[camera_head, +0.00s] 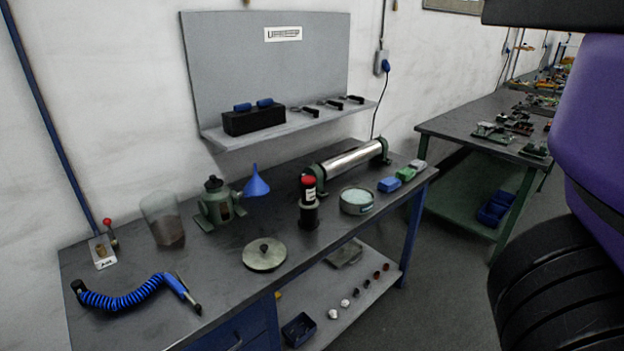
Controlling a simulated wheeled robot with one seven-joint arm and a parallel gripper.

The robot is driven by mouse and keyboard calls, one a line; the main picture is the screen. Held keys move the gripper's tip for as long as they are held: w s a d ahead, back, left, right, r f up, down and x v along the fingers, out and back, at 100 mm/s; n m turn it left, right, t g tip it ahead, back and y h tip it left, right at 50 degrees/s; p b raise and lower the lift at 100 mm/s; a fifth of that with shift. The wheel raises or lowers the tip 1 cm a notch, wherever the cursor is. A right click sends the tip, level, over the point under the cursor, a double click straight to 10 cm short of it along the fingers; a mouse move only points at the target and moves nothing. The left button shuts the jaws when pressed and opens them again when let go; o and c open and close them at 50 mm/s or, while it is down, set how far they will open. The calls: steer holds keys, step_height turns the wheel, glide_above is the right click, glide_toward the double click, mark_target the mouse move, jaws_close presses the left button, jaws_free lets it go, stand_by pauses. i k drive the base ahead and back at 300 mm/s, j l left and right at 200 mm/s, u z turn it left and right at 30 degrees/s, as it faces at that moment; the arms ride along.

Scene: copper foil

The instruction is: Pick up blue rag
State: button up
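The blue rag is most likely the small blue folded piece (388,184) near the right end of the grey workbench (335,228). It is small in the view, so its cloth texture cannot be made out. A similar green piece (405,174) and a grey-white piece (418,165) lie in a row behind it to the right. A round pale green container (357,207) stands just to its left. My gripper is not in view; purple and black ribbed parts of my own body fill the right edge.
A metal roller (350,160) lies behind the blue piece. A black bottle with a red top (309,190), a blue funnel (256,184) and a round lid (264,254) stand further left. A second table (480,135) is to the right, with open floor between.

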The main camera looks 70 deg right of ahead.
mark_target(390, 183)
steer(key=z, duration=2.25)
